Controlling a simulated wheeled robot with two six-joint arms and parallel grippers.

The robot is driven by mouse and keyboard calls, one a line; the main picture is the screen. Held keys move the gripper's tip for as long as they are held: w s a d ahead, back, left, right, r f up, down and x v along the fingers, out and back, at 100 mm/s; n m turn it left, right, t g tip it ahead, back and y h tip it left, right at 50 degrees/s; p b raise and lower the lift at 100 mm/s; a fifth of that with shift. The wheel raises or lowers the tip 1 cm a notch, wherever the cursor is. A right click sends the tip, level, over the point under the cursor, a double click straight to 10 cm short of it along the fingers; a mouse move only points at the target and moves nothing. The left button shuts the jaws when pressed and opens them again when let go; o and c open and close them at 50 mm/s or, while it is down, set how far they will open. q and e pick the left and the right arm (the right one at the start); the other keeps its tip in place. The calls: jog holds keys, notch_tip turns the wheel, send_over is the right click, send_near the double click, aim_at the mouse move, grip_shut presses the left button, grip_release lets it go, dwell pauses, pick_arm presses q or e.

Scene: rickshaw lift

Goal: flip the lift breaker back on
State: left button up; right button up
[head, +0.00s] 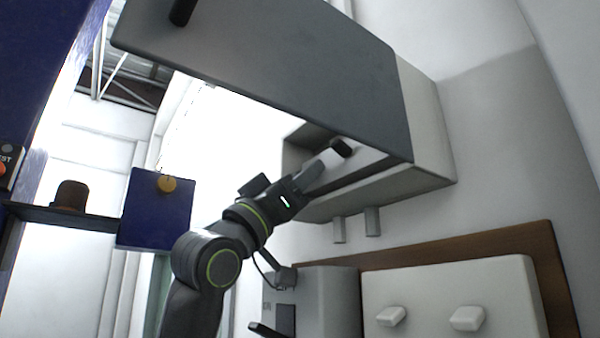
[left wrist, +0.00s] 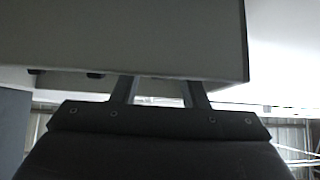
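A grey wall box (head: 430,120) hangs at the upper right, and its large grey door (head: 280,70) stands open toward me. My left gripper (head: 322,166) reaches up under the door, in front of the box opening. A black piece shows at its tip; I cannot tell whether it is a fingertip or a lever. In the left wrist view the two fingers (left wrist: 158,92) stand apart, and a pale grey panel (left wrist: 120,40) hides their tips. I cannot make out the breaker; the door and gripper cover much of the box's inside. My right gripper is not in view.
Below are a grey box (head: 330,300) and a white panel with two knobs (head: 450,295) on a brown board (head: 550,270). Two conduit stubs (head: 372,221) hang under the wall box.

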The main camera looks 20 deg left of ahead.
pick_arm(q)
grip_shut()
dwell(0.3)
jog(key=shift+s+a+r+g+y, duration=0.15)
jog(key=shift+r+g+y, duration=0.2)
jog(key=shift+g+y, duration=0.2)
jog(key=shift+s+r+g+y, duration=0.1)
jog(key=shift+r+g+y, duration=0.35)
jog(key=shift+g+y, duration=0.5)
jog(key=shift+w+r+g+y, duration=0.1)
jog(key=shift+r+g+y, duration=0.45)
jog(key=shift+g, duration=0.6)
jog(key=shift+s+r+g+y, duration=0.1)
jog(key=shift+r+g+y, duration=0.25)
jog(key=shift+g+y, duration=0.6)
jog(key=shift+r+g, duration=0.15)
jog(key=shift+g, duration=0.15)
